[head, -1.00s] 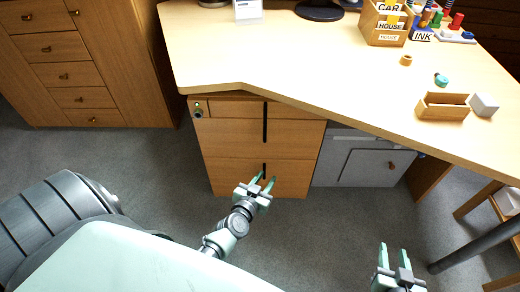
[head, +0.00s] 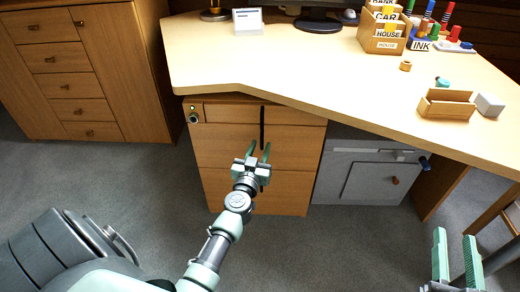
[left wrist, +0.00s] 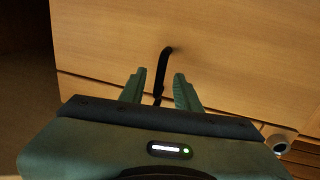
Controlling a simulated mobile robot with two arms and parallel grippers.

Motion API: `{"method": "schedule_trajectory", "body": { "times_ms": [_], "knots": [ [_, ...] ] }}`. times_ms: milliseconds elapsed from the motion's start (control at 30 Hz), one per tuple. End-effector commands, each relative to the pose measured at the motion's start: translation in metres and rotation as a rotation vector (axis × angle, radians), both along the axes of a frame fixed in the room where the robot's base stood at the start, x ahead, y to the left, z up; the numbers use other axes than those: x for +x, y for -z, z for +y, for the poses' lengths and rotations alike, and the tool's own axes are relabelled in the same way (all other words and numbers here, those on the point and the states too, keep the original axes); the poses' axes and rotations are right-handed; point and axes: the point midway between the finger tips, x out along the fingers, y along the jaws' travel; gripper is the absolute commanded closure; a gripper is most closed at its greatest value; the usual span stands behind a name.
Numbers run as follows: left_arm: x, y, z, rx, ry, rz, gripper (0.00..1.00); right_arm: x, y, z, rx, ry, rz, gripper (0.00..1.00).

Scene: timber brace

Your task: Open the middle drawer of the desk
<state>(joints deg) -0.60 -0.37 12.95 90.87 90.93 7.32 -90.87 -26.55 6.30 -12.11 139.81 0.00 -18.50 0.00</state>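The wooden drawer unit stands under the desk. Its middle drawer (head: 218,146) looks closed, between the top drawer (head: 228,113) and the bottom drawer (head: 285,190). A dark upright handle (head: 262,136) is on the middle drawer's front. My left gripper (head: 259,152) is open in front of the unit at the handle's lower end. In the left wrist view the dark handle (left wrist: 162,70) shows between the spread fingers (left wrist: 157,88); I cannot tell whether they touch it. My right gripper (head: 457,255) is open and empty at lower right.
The desk top (head: 300,70) overhangs the unit. A round lock (head: 193,118) is at the unit's upper left. A grey cabinet (head: 365,172) stands to its right, and a wooden chest (head: 75,75) at far left. The grey floor (head: 130,185) in front is clear.

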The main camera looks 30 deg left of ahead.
Motion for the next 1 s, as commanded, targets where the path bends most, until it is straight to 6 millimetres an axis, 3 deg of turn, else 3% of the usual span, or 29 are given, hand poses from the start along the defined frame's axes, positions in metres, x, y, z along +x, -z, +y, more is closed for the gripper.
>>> {"method": "schedule_trajectory", "body": {
  "times_ms": [267,400,1000],
  "knots": [
    [0.0022,0.0004,0.0009,0.000,0.000,0.001,0.67,0.0000,-0.0017,0.0003,0.002,0.000,-0.009,0.64],
    [0.0020,0.0004,0.0009,0.000,0.000,0.001,1.00,0.0000,-0.0016,0.0003,0.002,0.000,-0.008,0.64],
    [0.0019,0.0006,0.0007,0.000,0.000,0.001,1.00,0.0001,-0.0017,0.0004,0.003,-0.001,-0.008,0.64]
  ]
}}
